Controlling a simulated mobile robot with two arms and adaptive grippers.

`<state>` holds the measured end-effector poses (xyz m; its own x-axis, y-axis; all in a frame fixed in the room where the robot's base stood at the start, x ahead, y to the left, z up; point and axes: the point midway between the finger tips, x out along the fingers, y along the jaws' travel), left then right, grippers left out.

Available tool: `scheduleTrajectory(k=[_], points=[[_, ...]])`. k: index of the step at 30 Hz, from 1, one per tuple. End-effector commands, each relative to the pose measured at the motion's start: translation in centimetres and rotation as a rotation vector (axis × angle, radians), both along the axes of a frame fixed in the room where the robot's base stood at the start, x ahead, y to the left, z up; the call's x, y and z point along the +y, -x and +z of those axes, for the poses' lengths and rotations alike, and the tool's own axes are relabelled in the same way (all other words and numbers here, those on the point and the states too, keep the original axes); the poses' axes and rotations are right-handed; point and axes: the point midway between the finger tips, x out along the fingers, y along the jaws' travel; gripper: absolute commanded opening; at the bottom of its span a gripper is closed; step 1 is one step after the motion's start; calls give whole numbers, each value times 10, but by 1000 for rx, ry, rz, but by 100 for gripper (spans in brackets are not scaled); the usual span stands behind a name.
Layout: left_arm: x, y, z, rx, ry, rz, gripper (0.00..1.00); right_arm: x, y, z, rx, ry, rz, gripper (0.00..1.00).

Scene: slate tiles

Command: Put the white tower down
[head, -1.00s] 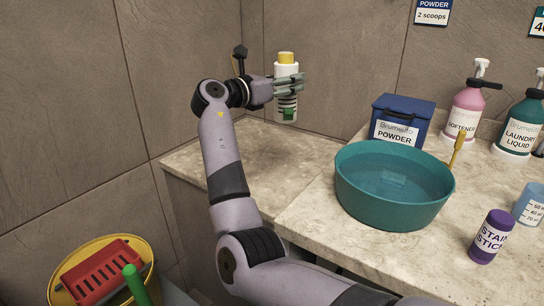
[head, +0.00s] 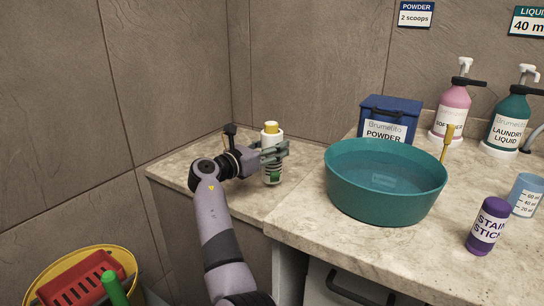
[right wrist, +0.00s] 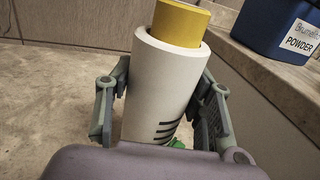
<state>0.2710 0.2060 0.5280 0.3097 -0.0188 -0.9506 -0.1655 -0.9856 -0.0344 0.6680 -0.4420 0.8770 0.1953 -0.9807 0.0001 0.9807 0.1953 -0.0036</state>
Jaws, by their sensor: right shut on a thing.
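The white tower (head: 272,141) is a white cylinder with a yellow top, dark stripes and a green mark low on its side. It stands upright in my right gripper (head: 274,152), low over the left part of the counter. In the right wrist view the tower (right wrist: 160,85) is between the two fingers of the gripper (right wrist: 160,100), which are shut on it. The gripper and my wrist hide part of the tower, and I cannot tell whether its base touches the counter. My left gripper is not in view.
The stone counter (head: 300,215) has bare room around the tower. To the right are a teal basin of water (head: 350,195), a blue powder box (head: 400,108), a purple stain stick (head: 487,228), a measuring cup (head: 526,195) and pump bottles (head: 452,110). A yellow bucket (head: 45,275) is below left.

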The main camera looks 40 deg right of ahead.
Motion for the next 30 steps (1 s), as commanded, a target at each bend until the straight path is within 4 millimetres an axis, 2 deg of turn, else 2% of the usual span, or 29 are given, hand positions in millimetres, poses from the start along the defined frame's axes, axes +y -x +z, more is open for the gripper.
scheduleTrajectory(k=[1,3,14,15,24,30], points=[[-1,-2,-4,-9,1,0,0,0,0,-12,4,2,1,12],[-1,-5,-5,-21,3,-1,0,0,0,-18,1,1,1,12],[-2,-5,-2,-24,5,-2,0,0,0,-20,1,1,0,12],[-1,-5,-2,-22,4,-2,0,0,0,-22,1,0,0,50],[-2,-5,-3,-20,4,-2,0,0,0,-22,0,0,0,68],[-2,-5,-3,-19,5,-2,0,0,0,-21,0,0,0,68]])
